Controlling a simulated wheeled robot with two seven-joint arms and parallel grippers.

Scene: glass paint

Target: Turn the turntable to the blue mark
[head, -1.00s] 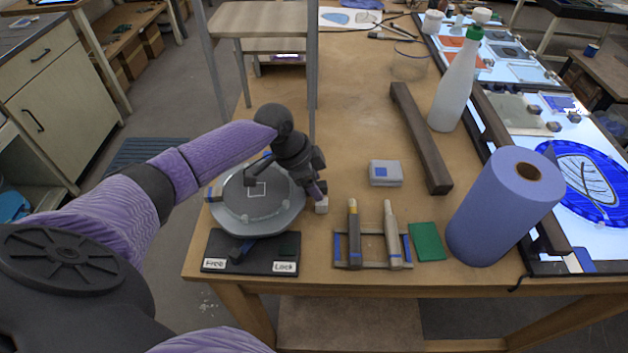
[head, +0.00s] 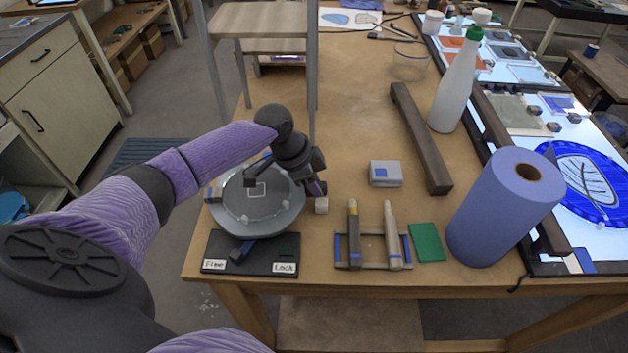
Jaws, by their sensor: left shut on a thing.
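The turntable (head: 232,209) is a grey round disc with a white square outline on top, at the left front of the table. A pale block with a blue mark (head: 213,195) stands at its left edge. A plain pale block (head: 321,205) stands by its right edge. My left gripper (head: 316,188) is low at the disc's right rim, shut at the turntable's edge; the exact part gripped is hidden. My right gripper is out of view.
A small grey box (head: 385,174), a rack of tools (head: 374,264), a green pad (head: 426,242) and a blue roll (head: 503,212) stand to the right. A dark bar (head: 420,138) and a white bottle (head: 455,88) are farther back. A stool (head: 262,20) stands behind the turntable.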

